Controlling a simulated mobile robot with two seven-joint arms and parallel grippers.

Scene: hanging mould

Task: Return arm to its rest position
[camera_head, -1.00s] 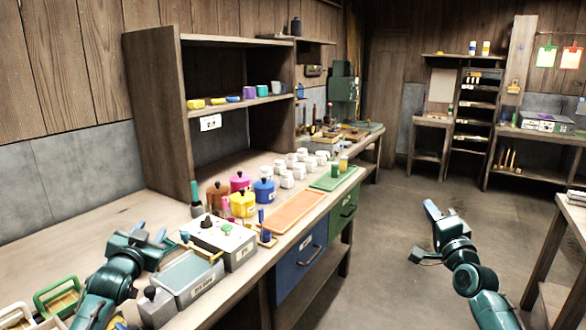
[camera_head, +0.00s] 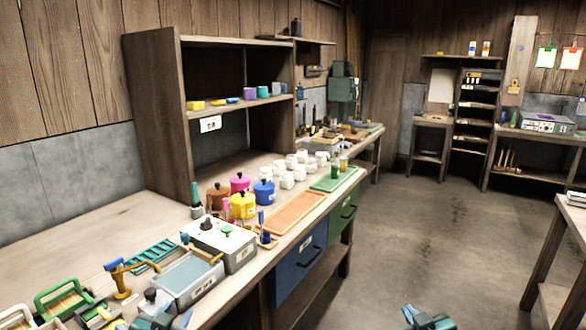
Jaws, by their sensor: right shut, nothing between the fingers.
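My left gripper (camera_head: 162,320) is low at the bottom edge, in front of the workbench's near end. Only its top shows, beside a grey pot with a black knob (camera_head: 152,298), and its fingers are too cut off to judge. My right gripper (camera_head: 424,318) is at the bottom edge, over the open floor right of the bench. It is shut and empty, apart from any object. Most of both arms is out of view.
The workbench (camera_head: 60,245) holds a grey box (camera_head: 222,240), a grey tray unit (camera_head: 192,278), a yellow stand (camera_head: 123,280), a green rack (camera_head: 150,256) and green-handled carriers (camera_head: 62,292). Coloured pots and white jars stand further back. The floor (camera_head: 410,240) is clear. Another table (camera_head: 568,240) is at right.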

